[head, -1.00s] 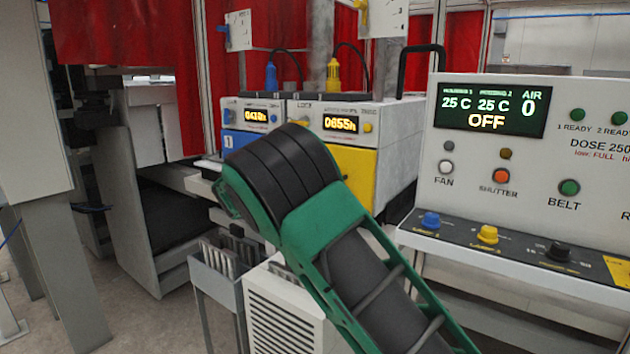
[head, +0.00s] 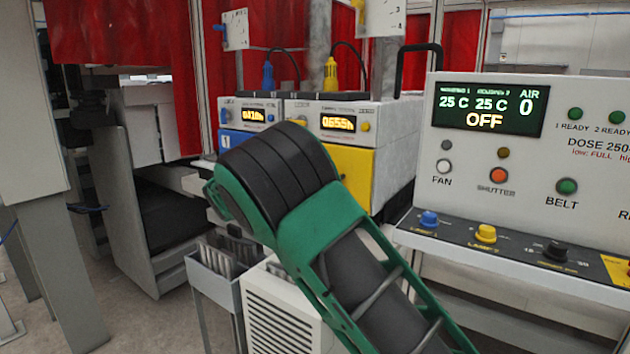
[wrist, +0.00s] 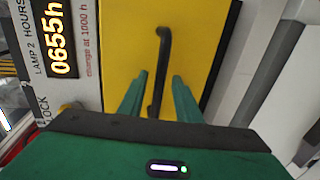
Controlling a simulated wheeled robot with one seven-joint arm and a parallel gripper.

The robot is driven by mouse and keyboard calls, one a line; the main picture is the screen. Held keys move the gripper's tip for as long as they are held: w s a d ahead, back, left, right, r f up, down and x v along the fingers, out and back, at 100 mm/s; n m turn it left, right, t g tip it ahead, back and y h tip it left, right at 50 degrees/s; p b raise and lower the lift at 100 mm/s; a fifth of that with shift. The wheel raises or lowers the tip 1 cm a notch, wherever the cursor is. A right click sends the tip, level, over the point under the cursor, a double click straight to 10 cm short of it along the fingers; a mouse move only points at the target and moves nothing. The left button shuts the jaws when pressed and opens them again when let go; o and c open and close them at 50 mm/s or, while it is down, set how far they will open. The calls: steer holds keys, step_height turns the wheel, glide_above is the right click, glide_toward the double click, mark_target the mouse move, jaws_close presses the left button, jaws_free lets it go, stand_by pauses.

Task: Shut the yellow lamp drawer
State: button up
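The yellow lamp drawer (head: 357,172) is the flat yellow front below the right-hand lamp unit in the head view, partly hidden by my green arm. In the wrist view the yellow front (wrist: 122,45) fills the middle, with a dark bar handle (wrist: 163,48) on it. My gripper (wrist: 158,80) is open, with one green finger on each side of the handle. I see gaps between the fingers and the handle. My fingers are hidden behind my arm in the head view. I cannot tell how far out the drawer stands.
A blue drawer (head: 232,140) marked 1 is left of the yellow one. A control console (head: 530,160) with knobs and buttons stands at the right. A grey bin (head: 212,285) and a white vented box (head: 285,315) stand low beneath my arm.

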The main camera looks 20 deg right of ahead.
steer(key=v, duration=0.8)
steer(key=shift+s+a, duration=0.2)
steer(key=shift+a, duration=0.15)
steer(key=shift+s, duration=0.1)
